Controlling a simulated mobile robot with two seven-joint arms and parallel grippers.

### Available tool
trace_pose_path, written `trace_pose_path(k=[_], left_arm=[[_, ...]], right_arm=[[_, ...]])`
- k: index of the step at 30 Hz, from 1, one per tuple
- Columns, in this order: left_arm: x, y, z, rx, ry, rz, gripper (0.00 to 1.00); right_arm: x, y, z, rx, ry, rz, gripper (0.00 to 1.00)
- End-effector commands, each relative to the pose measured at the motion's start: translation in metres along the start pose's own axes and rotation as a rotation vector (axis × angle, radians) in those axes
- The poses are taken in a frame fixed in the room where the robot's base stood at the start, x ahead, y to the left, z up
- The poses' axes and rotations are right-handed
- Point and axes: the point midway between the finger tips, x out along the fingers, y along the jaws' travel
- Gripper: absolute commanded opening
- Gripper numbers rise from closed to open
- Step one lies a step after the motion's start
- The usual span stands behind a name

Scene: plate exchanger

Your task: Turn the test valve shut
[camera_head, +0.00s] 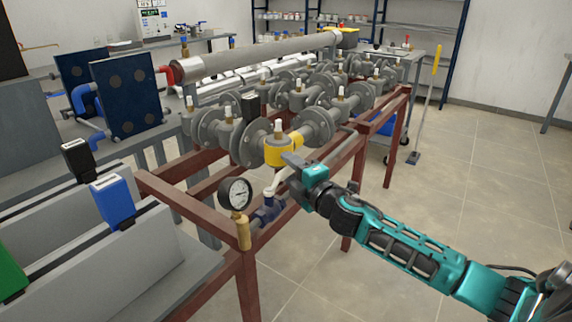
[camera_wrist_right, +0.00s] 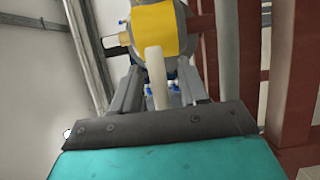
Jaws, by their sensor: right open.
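The test valve (camera_head: 266,209) is a small dark blue body on the pipe beside a round pressure gauge (camera_head: 236,193). A pale lever handle (camera_head: 276,185) rises from it. My right gripper (camera_head: 287,165) is at the upper end of the handle, below a yellow-banded pipe fitting (camera_head: 279,151). In the right wrist view the pale handle (camera_wrist_right: 157,80) stands between the two open fingers of my right gripper (camera_wrist_right: 158,68), with gaps on both sides. The fingers partly hide the handle's end in the head view. My left gripper is not in view.
A red-brown steel frame (camera_head: 247,285) carries grey flanged pipes close around the gripper. The yellow fitting (camera_wrist_right: 158,30) is just ahead in the wrist view. A brass fitting (camera_head: 243,232) hangs under the gauge. Open tiled floor (camera_head: 450,200) lies to the right.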

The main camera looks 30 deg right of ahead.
Motion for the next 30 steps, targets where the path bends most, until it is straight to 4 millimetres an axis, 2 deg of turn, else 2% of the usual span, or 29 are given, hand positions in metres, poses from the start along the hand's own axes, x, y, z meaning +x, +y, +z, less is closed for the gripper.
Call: trace_pose_path(k=[9, 23, 30], left_arm=[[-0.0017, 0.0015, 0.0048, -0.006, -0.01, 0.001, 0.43], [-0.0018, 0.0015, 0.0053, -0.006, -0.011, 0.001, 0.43], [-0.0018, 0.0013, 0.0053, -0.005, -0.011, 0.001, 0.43]], right_arm=[[-0.0003, 0.0, -0.0004, 0.0, 0.0, 0.0, 0.44], [-0.0002, -0.0001, -0.0003, 0.001, 0.0, 0.0, 0.0], [-0.0002, -0.0002, -0.0003, 0.001, 0.0, 0.0, 0.0]])
